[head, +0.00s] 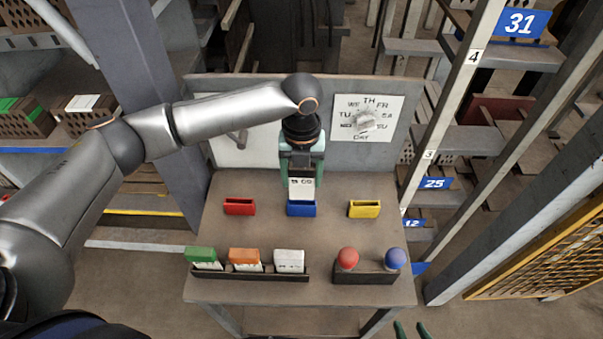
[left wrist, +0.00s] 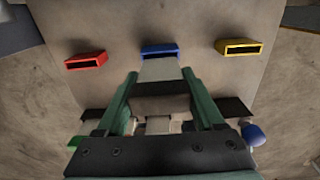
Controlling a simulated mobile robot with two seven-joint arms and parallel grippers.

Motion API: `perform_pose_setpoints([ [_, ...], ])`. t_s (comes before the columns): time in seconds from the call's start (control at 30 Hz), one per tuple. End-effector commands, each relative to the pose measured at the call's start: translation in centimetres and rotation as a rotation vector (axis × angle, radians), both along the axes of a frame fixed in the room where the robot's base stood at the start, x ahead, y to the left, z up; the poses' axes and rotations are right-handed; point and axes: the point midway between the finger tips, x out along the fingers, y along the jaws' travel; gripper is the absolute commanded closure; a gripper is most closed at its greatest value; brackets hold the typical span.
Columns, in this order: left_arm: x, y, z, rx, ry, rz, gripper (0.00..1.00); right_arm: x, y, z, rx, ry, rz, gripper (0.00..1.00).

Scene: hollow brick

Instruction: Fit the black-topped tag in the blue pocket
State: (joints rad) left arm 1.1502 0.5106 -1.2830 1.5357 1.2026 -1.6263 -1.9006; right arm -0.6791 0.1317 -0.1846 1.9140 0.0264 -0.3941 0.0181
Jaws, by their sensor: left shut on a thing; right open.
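In the left wrist view the tag (left wrist: 159,70) runs from between the fingers to the blue pocket (left wrist: 160,50).
A red pocket (head: 239,207) stands left and a yellow pocket (head: 364,209) right. In front are a dark rack (head: 250,276) with green, orange and white-topped tags, and a holder (head: 364,278) with red and blue knobs. A backboard with a day dial (head: 368,120) rises behind.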

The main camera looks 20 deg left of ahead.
Motion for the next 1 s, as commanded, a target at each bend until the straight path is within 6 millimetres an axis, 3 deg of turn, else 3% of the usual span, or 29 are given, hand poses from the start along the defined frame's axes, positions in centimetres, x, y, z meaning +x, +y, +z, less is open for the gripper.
perform_pose_setpoints([
  [1.0,0.0,0.0,-1.8,0.0,0.001,0.0,0.85,0.0,0.0,-0.7,0.0,0.0,0.0,0.5],
])
